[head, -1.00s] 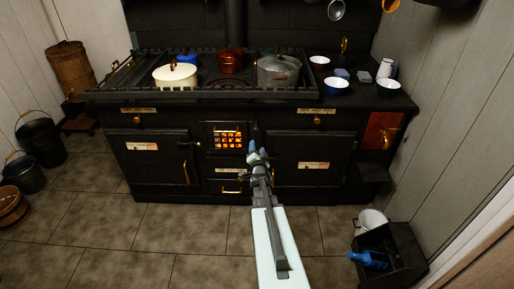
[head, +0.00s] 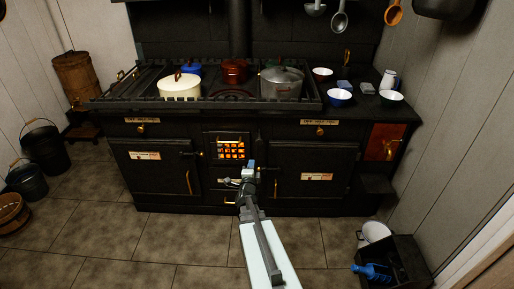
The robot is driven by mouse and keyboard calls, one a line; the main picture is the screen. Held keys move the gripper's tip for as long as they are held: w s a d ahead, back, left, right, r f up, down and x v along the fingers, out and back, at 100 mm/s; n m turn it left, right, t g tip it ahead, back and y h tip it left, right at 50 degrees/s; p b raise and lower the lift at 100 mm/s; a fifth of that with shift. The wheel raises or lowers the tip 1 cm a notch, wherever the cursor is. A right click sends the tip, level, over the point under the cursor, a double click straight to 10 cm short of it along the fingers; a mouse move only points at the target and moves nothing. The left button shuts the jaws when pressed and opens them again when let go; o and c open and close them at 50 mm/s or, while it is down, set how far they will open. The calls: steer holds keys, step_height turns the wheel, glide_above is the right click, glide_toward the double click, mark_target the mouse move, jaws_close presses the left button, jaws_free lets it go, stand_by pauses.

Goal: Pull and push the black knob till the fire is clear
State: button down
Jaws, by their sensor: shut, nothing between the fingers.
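The fire glows orange behind the small barred grate (head: 231,148) in the middle of the black stove (head: 155,205). My gripper (head: 250,165) is shut and empty, with its blue fingertips just right of and below the grate in the picture. I cannot tell whether it touches the stove front. I cannot make out the black knob against the dark iron; my gripper and arm cover part of the front below the grate. A label plate (head: 229,181) and a brass handle (head: 230,198) show there, partly hidden.
A cream pot (head: 180,88), a red pot (head: 234,72) and a grey pot (head: 281,85) stand on the railed stove top. Oven doors flank the grate. A black crate (head: 405,262) with a blue bottle (head: 373,271) is at lower right. Buckets stand at left.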

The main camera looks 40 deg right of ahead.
mark_target(258, 143)
steer(key=shift+s+d+m, duration=0.15)
steer(key=shift+d+m, duration=0.15)
steer(key=shift+m, duration=0.6)
steer(key=x, duration=1.4)
steer(key=shift+s, duration=0.2)
